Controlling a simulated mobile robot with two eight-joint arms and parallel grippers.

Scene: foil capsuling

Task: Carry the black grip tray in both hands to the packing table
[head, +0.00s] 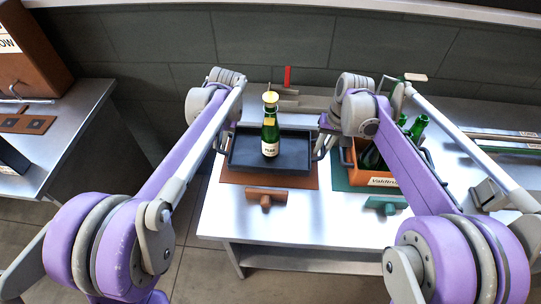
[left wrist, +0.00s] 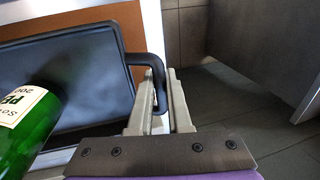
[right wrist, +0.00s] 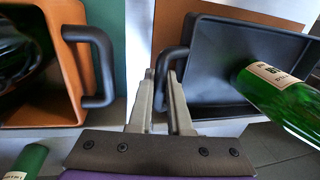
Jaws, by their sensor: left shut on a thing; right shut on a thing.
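The black grip tray (head: 243,153) is on or just above the brown mat (head: 283,181) on the white table; I cannot tell if it touches. A green bottle (head: 270,138) with a gold top stands upright in it. My left gripper (left wrist: 157,103) is shut on the tray's left handle (left wrist: 147,60). My right gripper (right wrist: 162,98) is shut on the tray's right handle (right wrist: 170,62). In the head view my arms hide most of both grippers. The tray and bottle also show in both wrist views.
An orange crate (head: 357,178) with green bottles stands close to the tray's right on a green mat (head: 340,178). Brown (head: 266,196) and green (head: 386,204) T-shaped pieces lie in front. Another table (head: 62,125) stands at the left across a floor gap, with a brown box (head: 32,50).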

